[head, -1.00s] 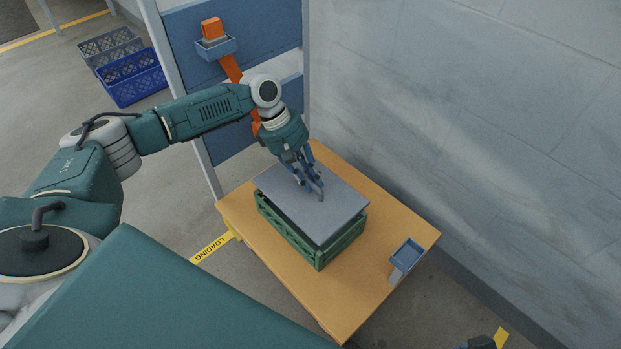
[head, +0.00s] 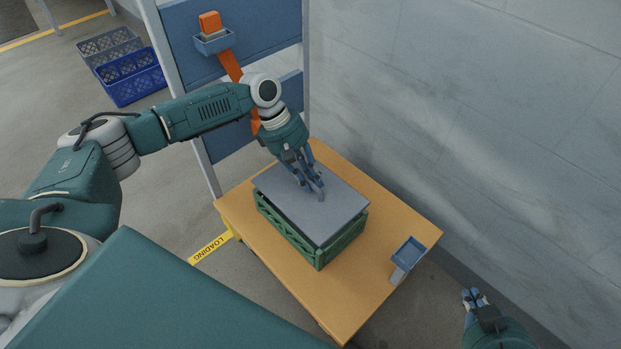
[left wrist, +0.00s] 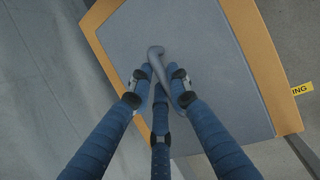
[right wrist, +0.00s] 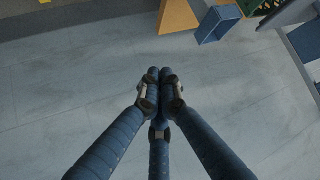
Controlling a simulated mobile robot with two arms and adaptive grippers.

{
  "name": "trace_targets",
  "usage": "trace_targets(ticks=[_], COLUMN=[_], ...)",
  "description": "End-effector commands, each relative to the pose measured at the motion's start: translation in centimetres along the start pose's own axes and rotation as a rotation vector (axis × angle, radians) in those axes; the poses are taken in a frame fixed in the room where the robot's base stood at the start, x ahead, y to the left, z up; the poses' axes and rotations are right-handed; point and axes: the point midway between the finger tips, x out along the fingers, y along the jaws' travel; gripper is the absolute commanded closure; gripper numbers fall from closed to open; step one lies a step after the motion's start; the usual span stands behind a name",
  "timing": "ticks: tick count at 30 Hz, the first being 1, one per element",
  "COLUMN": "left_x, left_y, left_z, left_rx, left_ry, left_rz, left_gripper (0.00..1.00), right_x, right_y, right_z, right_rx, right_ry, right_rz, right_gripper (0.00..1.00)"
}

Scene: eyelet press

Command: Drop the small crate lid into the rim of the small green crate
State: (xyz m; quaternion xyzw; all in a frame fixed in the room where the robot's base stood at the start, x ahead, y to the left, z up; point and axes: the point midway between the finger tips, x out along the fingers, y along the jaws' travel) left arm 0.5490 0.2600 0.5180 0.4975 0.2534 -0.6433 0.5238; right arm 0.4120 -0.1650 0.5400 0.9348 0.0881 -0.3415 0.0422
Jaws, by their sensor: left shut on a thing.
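The grey crate lid (head: 305,205) lies flat over the top of the green crate (head: 325,250) on the wooden table. Whether it sits inside the rim or just above it I cannot tell. My left gripper (head: 314,192) is shut on the lid's handle at the lid's middle. In the left wrist view the fingers (left wrist: 158,80) close around the grey curved handle (left wrist: 156,58), and the lid (left wrist: 190,75) hides the crate. My right gripper (head: 474,297) is away from the table at the lower right. In the right wrist view its fingertips (right wrist: 160,80) are together and empty.
The wooden table (head: 265,250) has bare top around the crate. A small blue tray (head: 408,252) is at its right edge. A wall (head: 470,110) rises behind. A blue panel (head: 260,40) with an orange item (head: 210,25) stands behind the left arm. Blue crates (head: 130,78) are on the floor.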

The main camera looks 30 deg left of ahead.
Motion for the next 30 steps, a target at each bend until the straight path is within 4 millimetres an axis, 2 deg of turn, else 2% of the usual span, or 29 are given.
trace_targets(ticks=[21, 30], left_x=[0.8, 1.3], left_y=[-0.2, -0.3], left_z=[-0.3, -0.5], left_rx=[0.0, -0.001], left_ry=[0.0, -0.002], left_rz=[0.0, 0.0], left_gripper=[1.0, 1.0], right_x=[0.2, 0.3], right_y=[-0.8, -0.4], right_z=[-6.7, -3.6], right_rx=[-0.002, -0.002], right_ry=[0.274, 0.144], right_rz=[-0.017, -0.008], right_gripper=[1.0, 1.0])
